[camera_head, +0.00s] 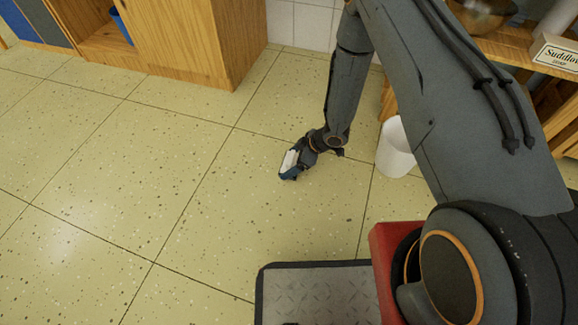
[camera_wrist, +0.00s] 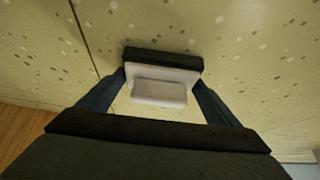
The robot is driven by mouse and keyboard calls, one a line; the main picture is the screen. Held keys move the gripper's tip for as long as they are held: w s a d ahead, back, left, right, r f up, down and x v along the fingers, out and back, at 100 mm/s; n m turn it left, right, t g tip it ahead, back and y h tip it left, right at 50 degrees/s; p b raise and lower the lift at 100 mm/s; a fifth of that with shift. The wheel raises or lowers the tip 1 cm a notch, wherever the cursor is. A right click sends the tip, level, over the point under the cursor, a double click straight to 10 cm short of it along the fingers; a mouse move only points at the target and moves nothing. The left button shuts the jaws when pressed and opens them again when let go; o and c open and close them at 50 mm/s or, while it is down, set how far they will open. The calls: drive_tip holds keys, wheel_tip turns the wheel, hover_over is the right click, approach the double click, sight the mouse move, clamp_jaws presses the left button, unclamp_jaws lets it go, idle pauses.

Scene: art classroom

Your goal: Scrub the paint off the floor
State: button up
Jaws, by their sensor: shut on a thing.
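My gripper (camera_head: 301,158) is shut on a scrubber (camera_wrist: 160,92) with a white upper part and a dark underside. In the wrist view its fingers grip the scrubber from both sides. In the head view the scrubber (camera_head: 289,162) is low over the floor (camera_head: 235,215), near the middle of the picture. I cannot tell whether it touches the floor. The floor is pale yellow tile with dark and light specks and dark joints. No clear paint patch shows in either view; any paint under the scrubber is hidden.
A white bin (camera_head: 394,152) stands on the floor just right of my gripper. A wooden cabinet (camera_head: 180,40) stands at the back left. A wooden shelf (camera_head: 508,45) with a soap box (camera_head: 556,54) on it is at the upper right. The floor to the left is clear.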

drive_tip(key=shift+w, duration=0.1)
drive_tip(key=shift+r+p, duration=2)
drive_tip(key=shift+r, duration=1.05)
drive_tip(key=shift+r+p, duration=1)
drive_tip(key=shift+r, duration=0.5)
